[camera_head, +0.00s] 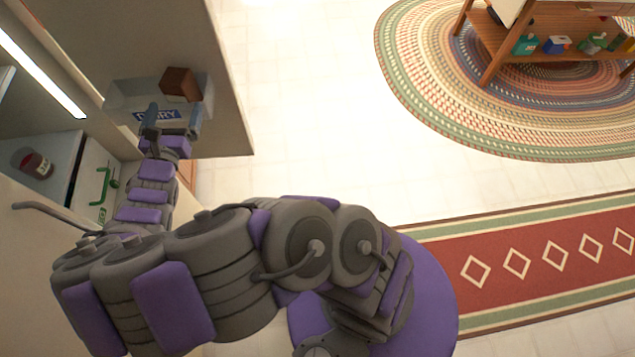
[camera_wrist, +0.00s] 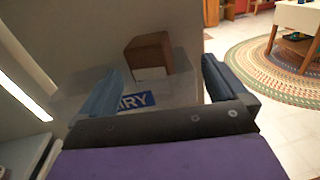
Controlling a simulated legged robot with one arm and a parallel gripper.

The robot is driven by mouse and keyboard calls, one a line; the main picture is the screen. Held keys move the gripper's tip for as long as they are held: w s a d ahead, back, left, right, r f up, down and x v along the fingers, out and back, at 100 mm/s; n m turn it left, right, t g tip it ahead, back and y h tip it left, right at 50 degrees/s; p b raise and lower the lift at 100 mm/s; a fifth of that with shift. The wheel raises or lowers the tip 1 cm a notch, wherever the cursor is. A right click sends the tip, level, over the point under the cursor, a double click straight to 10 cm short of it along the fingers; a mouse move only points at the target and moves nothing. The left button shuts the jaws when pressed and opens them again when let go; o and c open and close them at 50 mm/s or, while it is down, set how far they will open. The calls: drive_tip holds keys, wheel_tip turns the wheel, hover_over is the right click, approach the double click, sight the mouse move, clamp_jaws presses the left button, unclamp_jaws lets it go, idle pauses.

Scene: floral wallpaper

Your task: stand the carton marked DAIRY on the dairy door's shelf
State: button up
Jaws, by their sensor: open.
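The dairy door's shelf (camera_head: 118,97) is a clear bin on the open door's inner side, with a blue label ending in "IRY" on its front. It also shows in the wrist view (camera_wrist: 185,92). A brown box-shaped carton (camera_head: 178,83) stands in the bin, towards its right part; no marking on it is readable. In the wrist view the carton (camera_wrist: 148,52) appears beyond and between my fingers, apart from them. My gripper (camera_head: 172,120) is open and empty at the bin's front, its fingers (camera_wrist: 165,88) spread either side of the label.
Inside the fridge at left, a dark red jar (camera_head: 33,163) lies or stands on a shelf, and a green-handled white item (camera_head: 101,183) is near my forearm. A lit strip (camera_head: 40,72) runs along the fridge. Open floor (camera_head: 300,110) lies right of the door.

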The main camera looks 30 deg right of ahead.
drive_tip(key=d+r+m+g+h, duration=0.35)
drive_tip(key=d+r+m, duration=0.2)
drive_tip(key=d, duration=0.55)
drive_tip(key=s+d+r+m+g+h, duration=0.1)
drive_tip(key=s+d+r+m+g, duration=0.1)
drive_tip(key=s+d+m+g, duration=0.5)
drive_tip(key=s+d+r+m+g, duration=0.2)
drive_tip(key=s+d+m+g, duration=0.2)
drive_tip(key=s+d+m, duration=0.6)
drive_tip(key=s+f+m+g+y, duration=0.35)
drive_tip(key=s+m+y, duration=0.4)
drive_tip(key=s, duration=0.95)
drive_tip(key=s+a+y, duration=0.4)
drive_tip(key=a+y, duration=0.1)
drive_tip(key=a, duration=0.2)
drive_tip(key=shift+s+a+r, duration=0.15)
drive_tip(key=shift+s+r, duration=0.05)
drive_tip(key=shift+r, duration=0.05)
